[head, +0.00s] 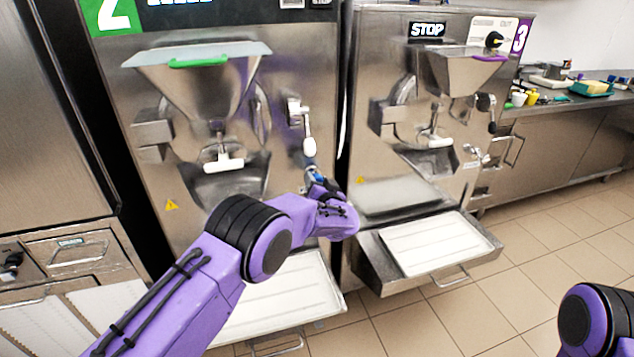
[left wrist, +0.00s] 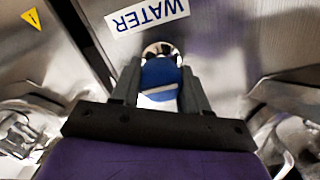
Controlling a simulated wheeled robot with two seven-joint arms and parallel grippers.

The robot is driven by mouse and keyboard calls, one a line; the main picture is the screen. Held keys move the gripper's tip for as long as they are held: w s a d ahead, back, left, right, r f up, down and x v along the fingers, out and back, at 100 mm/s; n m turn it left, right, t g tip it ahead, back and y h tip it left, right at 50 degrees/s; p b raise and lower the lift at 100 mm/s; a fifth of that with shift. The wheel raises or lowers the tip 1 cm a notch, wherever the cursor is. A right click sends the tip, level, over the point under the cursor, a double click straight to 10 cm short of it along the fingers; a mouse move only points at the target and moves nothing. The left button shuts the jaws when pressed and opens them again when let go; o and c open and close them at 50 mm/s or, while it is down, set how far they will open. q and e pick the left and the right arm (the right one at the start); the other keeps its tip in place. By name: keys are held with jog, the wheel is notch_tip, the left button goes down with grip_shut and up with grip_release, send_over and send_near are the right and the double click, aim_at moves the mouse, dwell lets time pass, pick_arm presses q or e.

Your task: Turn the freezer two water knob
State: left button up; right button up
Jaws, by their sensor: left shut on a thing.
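Freezer two (head: 105,90) is the steel machine with the green "2" sign at the left of the head view. Its water knob (left wrist: 160,78), blue and white on a round metal base, sits under a "WATER" label (left wrist: 147,17) in the left wrist view. My left gripper (head: 316,180) is at the lower right of freezer two's front. In the left wrist view my left gripper (left wrist: 157,88) has one finger on each side of the knob and is shut on it. In the head view the gripper and wrist mostly hide the knob. My right gripper is not in view.
A white-handled lever (head: 308,140) hangs just above my left gripper. A tray shelf (head: 325,290) juts out below it. Freezer three (head: 390,55) stands close on the right with its own tray (head: 440,243). A counter (head: 570,105) is at the far right; the tiled floor before it is clear.

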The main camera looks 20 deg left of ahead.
pick_arm(q)
jog(key=shift+d, duration=0.1)
jog(key=o, duration=1)
jog(key=shift+o, duration=0.2)
jog(key=shift+s, duration=0.1)
jog(key=b+v, duration=0.1)
jog(key=v, duration=0.9)
jog(key=shift+s, duration=0.2)
jog(key=shift+d, duration=0.2)
